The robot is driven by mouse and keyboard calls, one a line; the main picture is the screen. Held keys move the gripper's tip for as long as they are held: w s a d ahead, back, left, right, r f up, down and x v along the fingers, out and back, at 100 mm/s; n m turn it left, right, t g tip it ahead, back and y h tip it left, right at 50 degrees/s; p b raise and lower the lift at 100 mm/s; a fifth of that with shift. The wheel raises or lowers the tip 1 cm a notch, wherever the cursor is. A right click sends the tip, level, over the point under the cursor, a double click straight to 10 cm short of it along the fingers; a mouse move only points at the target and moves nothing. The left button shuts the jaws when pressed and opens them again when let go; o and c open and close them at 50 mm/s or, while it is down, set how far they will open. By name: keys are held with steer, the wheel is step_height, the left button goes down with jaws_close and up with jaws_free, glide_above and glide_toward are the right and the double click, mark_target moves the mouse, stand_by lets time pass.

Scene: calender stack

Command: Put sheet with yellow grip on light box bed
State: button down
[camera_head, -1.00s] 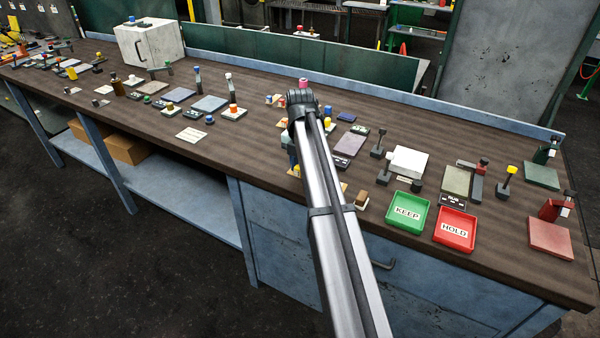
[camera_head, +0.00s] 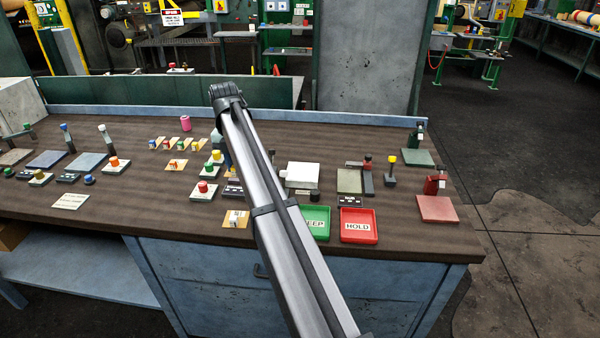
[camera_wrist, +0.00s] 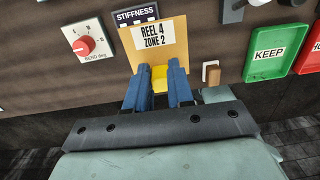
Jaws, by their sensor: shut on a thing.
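My gripper (camera_wrist: 160,88) is shut on the yellow grip (camera_wrist: 159,77) of a tan sheet. The sheet (camera_wrist: 178,53) has a white label reading REEL 4 ZONE 2 and points away from the fingers, overlapping the STIFFNESS plate (camera_wrist: 135,17). I cannot tell its exact height above the bench. In the head view my arm hides most of the gripper. A bright white flat-topped block (camera_head: 302,175), which looks like the light box bed, stands right of my arm; nothing shows on it.
A green KEEP tray (camera_head: 318,228) and a red HOLD tray (camera_head: 358,226) stand at the front right. A red knob (camera_wrist: 87,45) is left of the sheet, a small brown block (camera_wrist: 211,73) right of it. Several small sheets with coloured grips (camera_head: 175,165) lie left of my arm.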

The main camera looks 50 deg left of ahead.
step_height(320, 180, up, 2)
glide_above(302, 174)
steer(key=f, duration=0.9)
steer(key=shift+a+f, duration=0.2)
steer(key=shift+f, duration=0.2)
steer(key=c, duration=1)
jaws_free()
step_height(302, 174, up, 12)
steer(key=shift+s+a, duration=0.15)
steer(key=shift+a, duration=0.15)
